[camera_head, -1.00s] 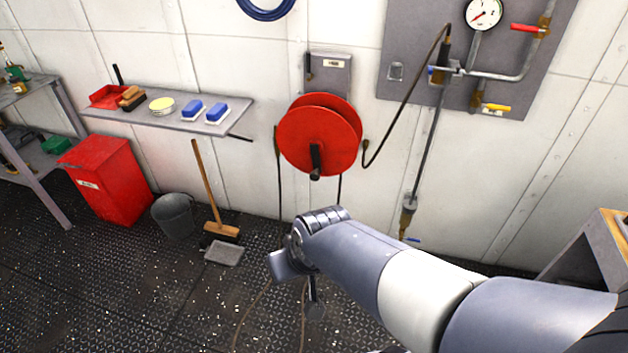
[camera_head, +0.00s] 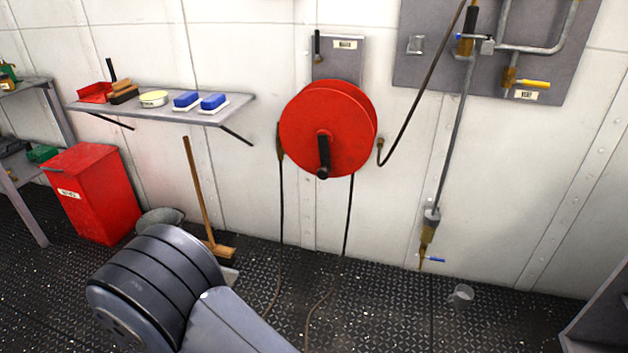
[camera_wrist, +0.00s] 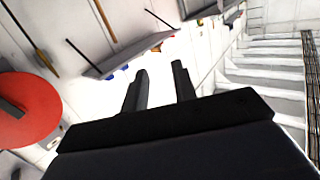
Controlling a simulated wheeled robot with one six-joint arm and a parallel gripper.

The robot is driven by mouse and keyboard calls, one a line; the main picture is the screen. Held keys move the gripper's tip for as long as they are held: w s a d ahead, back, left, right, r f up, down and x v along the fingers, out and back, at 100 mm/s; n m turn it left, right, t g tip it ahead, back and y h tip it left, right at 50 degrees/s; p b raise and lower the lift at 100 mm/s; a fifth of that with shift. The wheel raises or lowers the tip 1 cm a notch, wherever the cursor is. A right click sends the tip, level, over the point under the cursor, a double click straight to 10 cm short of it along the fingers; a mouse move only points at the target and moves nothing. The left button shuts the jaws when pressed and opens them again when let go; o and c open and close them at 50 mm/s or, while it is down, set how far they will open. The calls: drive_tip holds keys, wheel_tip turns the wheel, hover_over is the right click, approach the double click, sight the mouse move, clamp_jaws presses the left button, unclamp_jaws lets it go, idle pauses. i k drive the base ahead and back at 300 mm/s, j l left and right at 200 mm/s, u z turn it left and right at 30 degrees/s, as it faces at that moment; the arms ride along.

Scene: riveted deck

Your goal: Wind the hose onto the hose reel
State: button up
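The red hose reel (camera_head: 300,122) is mounted on the white wall, with a black crank handle (camera_head: 323,158) on its front face. The dark hose (camera_head: 348,215) hangs from the reel down to the deck, where part of it lies loose. A second stretch runs from the reel's right side up to the pipe panel. In the wrist view, the red reel (camera_wrist: 28,108) is at the left edge. My gripper (camera_wrist: 160,80) shows there with its two fingers apart and nothing between them. In the head view only my arm shows at lower left; my gripper is hidden there.
A shelf (camera_head: 236,108) with brushes and blue sponges is left of the reel. A red bin (camera_head: 95,190), a bucket (camera_head: 160,218) and a broom (camera_head: 198,190) stand below. The pipe panel (camera_head: 560,50) is at upper right. A small cup (camera_head: 461,294) lies on the deck.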

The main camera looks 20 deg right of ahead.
sight(330, 128)
drive_tip(key=i+z, duration=0.35)
drive_tip(key=i+j+z, duration=0.15)
drive_tip(key=z, duration=1.15)
